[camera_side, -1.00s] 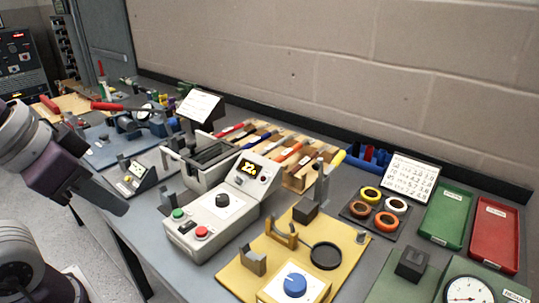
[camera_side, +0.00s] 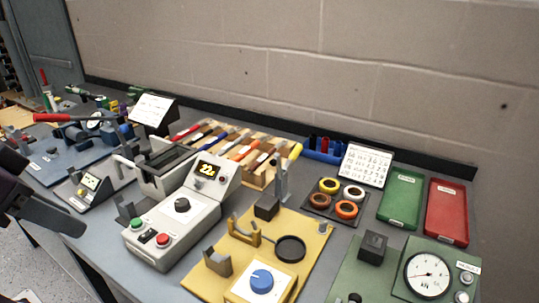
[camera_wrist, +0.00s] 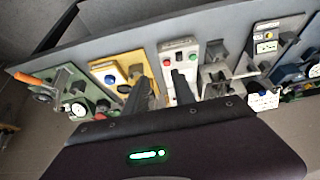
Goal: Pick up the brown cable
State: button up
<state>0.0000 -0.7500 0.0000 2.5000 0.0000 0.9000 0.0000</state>
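Several coloured cables lie side by side on a wooden rack (camera_side: 258,180) at the back of the bench in the side view. One dark brownish strip (camera_side: 203,131) lies between a red one (camera_side: 187,131) and a blue one (camera_side: 214,137); it is small, so I cannot be sure it is the brown cable. My gripper (camera_side: 82,232) is at the left edge of the side view, partly cut off, in front of the bench and well away from the rack. In the wrist view my gripper (camera_wrist: 165,77) has its two fingers apart with nothing between them. I cannot make out the rack there.
A grey crimping unit (camera_side: 180,215) with a lit display stands between my gripper and the rack. A yellow board (camera_side: 305,235), a ring tray (camera_side: 320,205), green (camera_side: 402,195) and red (camera_side: 446,205) trays and a dial gauge (camera_side: 428,274) fill the right.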

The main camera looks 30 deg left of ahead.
jog(key=shift+o, duration=0.2)
jog(key=w+r+h, duration=0.2)
jog(key=w+r, duration=0.2)
jog(key=w, duration=0.5)
jog(key=g+y, duration=0.1)
jog(key=y, duration=0.1)
send_over(256, 164)
jog(key=s, duration=0.3)
notch_tip(256, 164, down, 15)
jog(key=x, duration=0.7)
jog(key=shift+w, duration=0.2)
grip_shut()
